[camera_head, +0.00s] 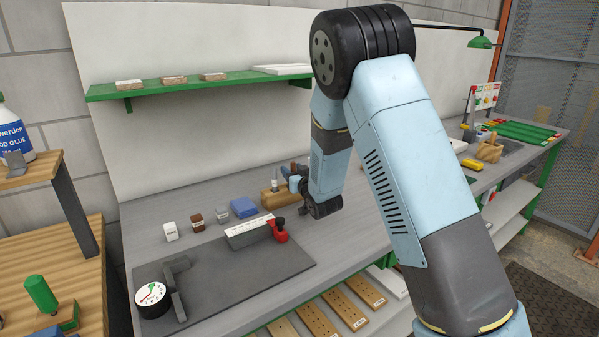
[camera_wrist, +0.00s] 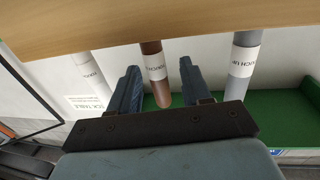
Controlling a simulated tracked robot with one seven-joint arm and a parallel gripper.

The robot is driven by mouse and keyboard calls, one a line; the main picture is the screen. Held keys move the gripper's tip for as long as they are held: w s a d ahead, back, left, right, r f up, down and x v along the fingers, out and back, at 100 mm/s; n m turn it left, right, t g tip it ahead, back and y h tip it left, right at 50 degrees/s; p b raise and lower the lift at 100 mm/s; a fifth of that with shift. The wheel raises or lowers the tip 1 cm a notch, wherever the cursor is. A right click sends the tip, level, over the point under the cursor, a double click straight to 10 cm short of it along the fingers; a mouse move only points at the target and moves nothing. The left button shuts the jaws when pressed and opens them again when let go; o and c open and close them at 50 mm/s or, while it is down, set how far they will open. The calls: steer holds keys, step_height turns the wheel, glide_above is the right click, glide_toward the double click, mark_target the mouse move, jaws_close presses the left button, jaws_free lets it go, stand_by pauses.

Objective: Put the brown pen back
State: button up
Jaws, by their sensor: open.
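The brown pen (camera_wrist: 152,70) has a white label and shows between the two fingers of my gripper (camera_wrist: 158,68) in the wrist view. The fingers are apart, with a gap on each side of the pen. One end of the pen meets the edge of a wooden block (camera_wrist: 150,22); I cannot tell how deep it sits. A white pen (camera_wrist: 90,72) and a grey pen (camera_wrist: 243,66) stand at the same block, to the left and right. In the head view, my gripper (camera_head: 296,180) is at the wooden block (camera_head: 270,200) on the bench; my arm partly hides this spot.
A blue box (camera_head: 243,207), a brown jar (camera_head: 197,222) and a white jar (camera_head: 171,231) stand left of the block. A labelled bar (camera_head: 250,232) and a red item (camera_head: 279,232) are in front. A green shelf (camera_head: 200,83) hangs above. The dark mat (camera_head: 240,280) has clear room.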

steer(key=v, duration=0.7)
step_height(320, 180, up, 8)
steer(key=shift+s+d, duration=0.15)
steer(key=shift+d, duration=0.05)
stand_by(0.3)
